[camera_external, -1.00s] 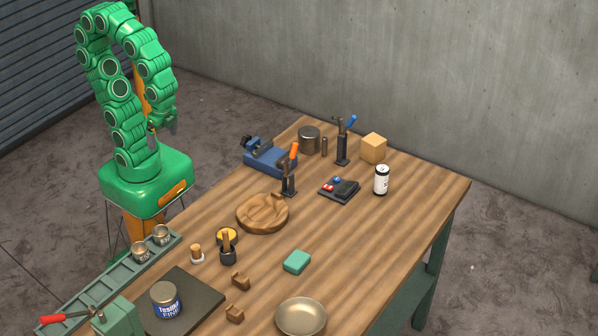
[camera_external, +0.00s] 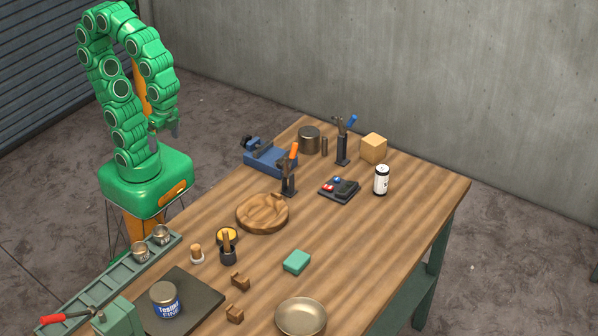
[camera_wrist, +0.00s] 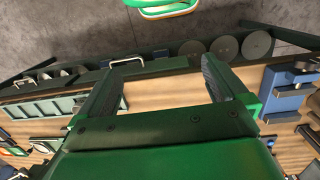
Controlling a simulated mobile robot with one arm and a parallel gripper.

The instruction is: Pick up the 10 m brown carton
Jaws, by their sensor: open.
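A light brown cube-shaped box (camera_external: 373,148), the only carton-like thing I see, stands at the far corner of the wooden table (camera_external: 345,240). No label or size mark can be read on it. My gripper (camera_external: 165,130) hangs below my curled arm, to the left of the table and far from the box. In the wrist view my gripper (camera_wrist: 160,78) is open, its two fingers wide apart with nothing between them. I cannot make out the box in the wrist view.
Near the box stand a white can (camera_external: 381,180), a blue-handled tool in a stand (camera_external: 343,145) and a dark metal tin (camera_external: 309,140). The table's right side is mostly clear.

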